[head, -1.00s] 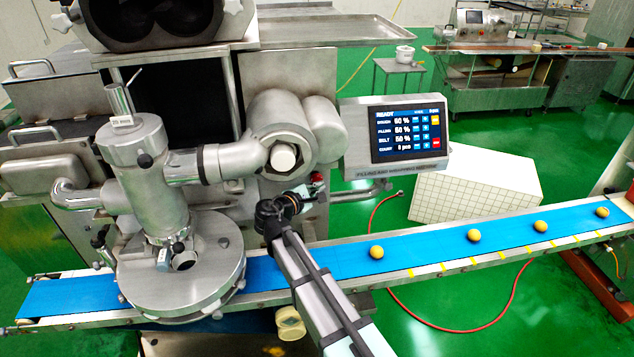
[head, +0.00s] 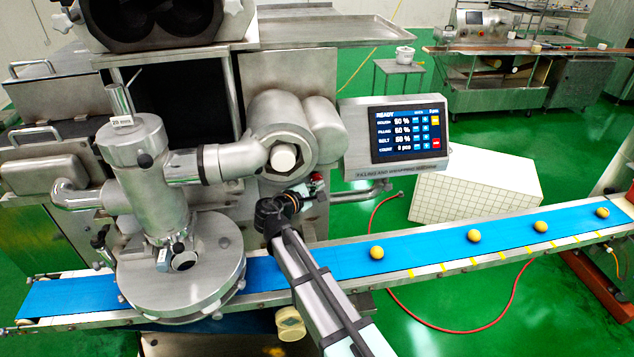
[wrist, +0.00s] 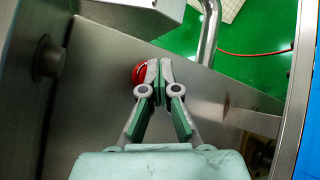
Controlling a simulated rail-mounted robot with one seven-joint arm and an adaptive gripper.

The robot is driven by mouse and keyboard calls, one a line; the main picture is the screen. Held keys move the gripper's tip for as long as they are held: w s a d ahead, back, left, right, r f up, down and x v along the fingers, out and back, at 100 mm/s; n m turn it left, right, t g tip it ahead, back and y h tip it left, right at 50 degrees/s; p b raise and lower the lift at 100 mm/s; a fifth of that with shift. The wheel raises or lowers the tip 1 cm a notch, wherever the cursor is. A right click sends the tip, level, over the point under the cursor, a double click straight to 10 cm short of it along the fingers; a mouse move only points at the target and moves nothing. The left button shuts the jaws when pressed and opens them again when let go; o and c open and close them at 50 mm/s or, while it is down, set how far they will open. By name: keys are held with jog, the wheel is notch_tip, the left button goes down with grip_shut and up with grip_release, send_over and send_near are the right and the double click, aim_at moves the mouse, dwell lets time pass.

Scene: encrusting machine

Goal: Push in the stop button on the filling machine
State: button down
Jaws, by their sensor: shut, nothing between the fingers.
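The stop button is red and round. In the wrist view it (wrist: 139,73) sits on the machine's grey metal side, just left of my fingertips and partly hidden by them. In the head view the red button (head: 317,177) shows small, below the control screen and to its left. My gripper (wrist: 159,68) is shut and empty, its fingertips right beside the button. I cannot tell whether they touch it or whether the button is pressed in. In the head view my gripper is hard to make out near the button, beyond my dark wrist. The filling machine (head: 182,260) fills the left side.
A blue conveyor belt (head: 430,241) with several round pieces runs beneath my arm. A control panel (head: 355,140) overhangs the button area. A bent metal pipe (wrist: 209,30) lies beyond my fingertips. A round metal knob (wrist: 47,61) sticks out left of the button.

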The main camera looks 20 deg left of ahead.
jog(key=shift+w+a, duration=0.1)
jog(key=shift+w, duration=0.05)
jog(key=shift+s+d, duration=0.45)
jog(key=shift+s, duration=0.35)
jog(key=shift+s+d+b, duration=0.2)
jog(key=shift+s+d, duration=0.2)
jog(key=shift+s, duration=0.35)
jog(key=shift+s+d+b, duration=0.15)
jog(key=shift+s+d, duration=0.3)
jog(key=shift+s, duration=0.25)
jog(key=shift+s+d+b, duration=0.2)
jog(key=shift+s+d, duration=0.2)
jog(key=shift+s, duration=0.35)
